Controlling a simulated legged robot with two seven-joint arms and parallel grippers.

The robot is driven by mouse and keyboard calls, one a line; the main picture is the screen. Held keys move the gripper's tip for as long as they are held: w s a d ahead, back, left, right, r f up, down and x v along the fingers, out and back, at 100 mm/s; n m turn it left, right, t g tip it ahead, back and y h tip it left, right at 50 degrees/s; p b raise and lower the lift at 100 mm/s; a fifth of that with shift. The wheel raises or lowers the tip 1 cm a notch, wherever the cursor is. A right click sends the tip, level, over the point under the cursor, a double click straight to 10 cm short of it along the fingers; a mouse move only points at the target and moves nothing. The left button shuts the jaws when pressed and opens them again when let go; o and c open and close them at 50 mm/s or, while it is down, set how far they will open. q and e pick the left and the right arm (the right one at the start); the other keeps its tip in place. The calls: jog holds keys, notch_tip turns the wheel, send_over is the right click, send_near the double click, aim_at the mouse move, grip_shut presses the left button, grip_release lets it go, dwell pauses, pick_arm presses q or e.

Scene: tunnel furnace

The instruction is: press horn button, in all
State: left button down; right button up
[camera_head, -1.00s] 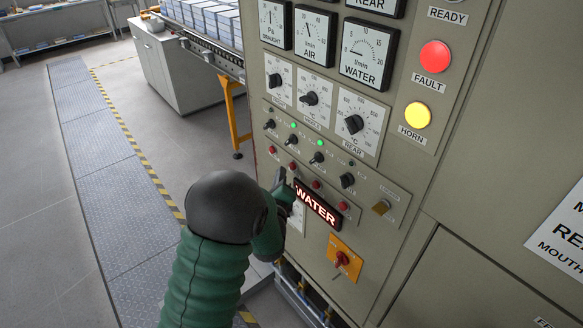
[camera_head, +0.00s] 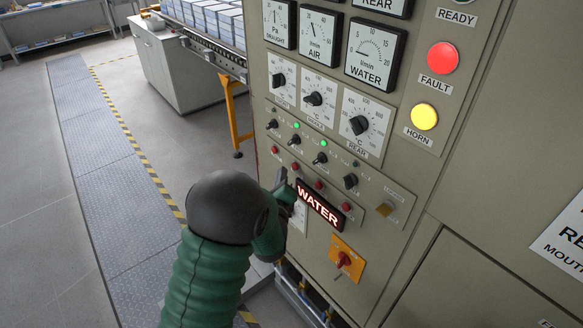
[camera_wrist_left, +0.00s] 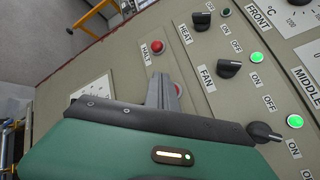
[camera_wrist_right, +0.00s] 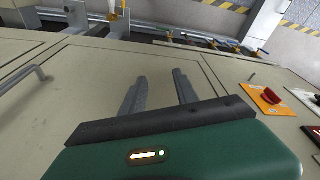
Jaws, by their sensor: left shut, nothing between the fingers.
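The HORN label sits under a lit yellow round light (camera_head: 424,116) at the right of the grey control panel (camera_head: 455,110) in the head view. A dull yellow push piece (camera_head: 383,209) sits lower, on a plate too small to read. My left gripper (camera_head: 281,178) is shut and empty at the panel's lower left, by the row of small red buttons, well away from the HORN light. In the left wrist view its fingers (camera_wrist_left: 163,92) partly cover a red button (camera_wrist_left: 178,89); contact cannot be told. My right gripper (camera_wrist_right: 157,85) is open and empty before beige panels.
A lit WATER sign (camera_head: 320,204) and an orange plate with a red switch (camera_head: 343,259) lie right of my left gripper. Black knobs and switches crowd the panel above. A red FAULT light (camera_head: 443,58) sits above the yellow one. Floor at left is clear.

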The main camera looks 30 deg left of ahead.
pick_arm(q)
jog(key=shift+w+d+r, duration=0.25)
jog(key=shift+w+d, duration=0.1)
jog(key=shift+d, duration=0.4)
jog(key=shift+a, duration=0.15)
jog(key=shift+w+d, duration=0.3)
jog(key=shift+w, duration=0.1)
dwell(0.4)
jog(key=shift+s+a+f, duration=0.1)
jog(key=shift+s+a, duration=0.55)
jog(key=shift+s, duration=0.15)
jog(key=s, duration=0.1)
jog(key=s+a, duration=0.1)
jog(key=s, duration=0.1)
jog(key=s+a, duration=0.1)
jog(key=shift+s, duration=0.35)
